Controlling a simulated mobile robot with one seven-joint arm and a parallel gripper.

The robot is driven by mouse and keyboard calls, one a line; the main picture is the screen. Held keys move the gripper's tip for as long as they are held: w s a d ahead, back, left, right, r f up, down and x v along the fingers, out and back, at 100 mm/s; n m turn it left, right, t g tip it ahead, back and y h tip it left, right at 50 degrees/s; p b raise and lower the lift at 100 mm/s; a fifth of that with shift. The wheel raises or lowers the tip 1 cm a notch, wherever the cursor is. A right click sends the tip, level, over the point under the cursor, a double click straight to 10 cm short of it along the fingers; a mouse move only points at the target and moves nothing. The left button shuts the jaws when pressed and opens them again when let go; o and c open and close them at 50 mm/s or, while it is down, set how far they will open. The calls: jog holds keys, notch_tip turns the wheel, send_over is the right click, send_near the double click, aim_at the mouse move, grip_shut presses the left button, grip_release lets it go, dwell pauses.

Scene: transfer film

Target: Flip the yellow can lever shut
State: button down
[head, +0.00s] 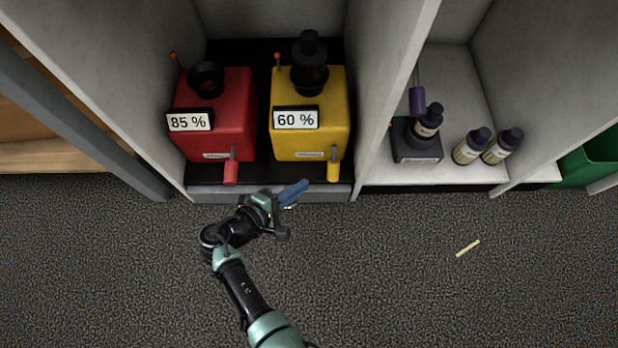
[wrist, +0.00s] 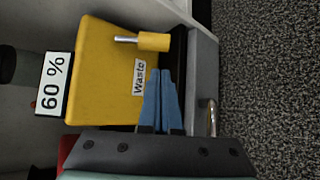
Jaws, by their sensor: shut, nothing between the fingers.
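The yellow can (head: 311,130) stands in the middle bay, with a "60 %" sign and a dark bottle (head: 309,68) upright in its top. Its lever has a yellow handle (head: 334,171) that hangs down at the lower right of the can's front. In the wrist view the yellow can (wrist: 105,70) lies sideways in the picture, and the lever handle (wrist: 154,41) is at the top. My gripper (head: 303,188) has blue fingers that are shut and empty. It is in front of the bay, left of the lever. In the wrist view the fingertips (wrist: 161,72) are apart from the handle.
A red can (head: 221,115) with an "85 %" sign and its own red lever stands at left in the same bay. Grey bay walls rise on both sides. Several dark-capped bottles (head: 471,146) are in the right bay. A small pale stick (head: 468,248) lies on the open floor.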

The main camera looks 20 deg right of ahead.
aim_at(322, 178)
jog(key=b+x, duration=0.4)
jog(key=x, duration=0.3)
jog(key=shift+w+d+f, duration=0.1)
jog(key=shift+d+f, duration=0.05)
jog(key=shift+f, duration=0.2)
jog(key=shift+w+d+f+b, duration=0.15)
jog(key=shift+w+d+b, duration=0.3)
jog(key=shift+d, duration=0.2)
jog(key=shift+s, duration=0.1)
